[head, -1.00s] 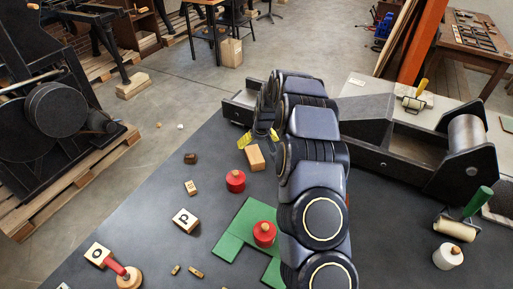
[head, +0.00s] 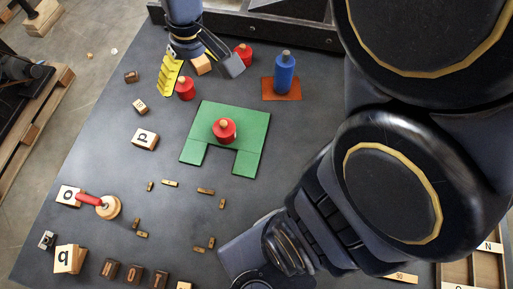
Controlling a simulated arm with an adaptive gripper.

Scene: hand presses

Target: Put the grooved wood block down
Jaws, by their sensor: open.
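A light wood block (head: 201,64), which looks like the grooved wood block, is at the upper left of the head view. Its grooves are too small to make out. My gripper (head: 203,71) is open around it, with a yellow ribbed finger pad on the left and a grey finger on the right. Dark gaps show between the block and both fingers. The block appears to rest on the dark table (head: 300,150), but its underside is hidden.
Red weights (head: 186,88) and (head: 244,52) stand close to my gripper. Another red weight (head: 224,129) stands on a green U-shaped mat (head: 252,133). A blue weight (head: 284,76) stands on a rust-coloured plate (head: 269,91). Lettered blocks (head: 145,138) lie to the left.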

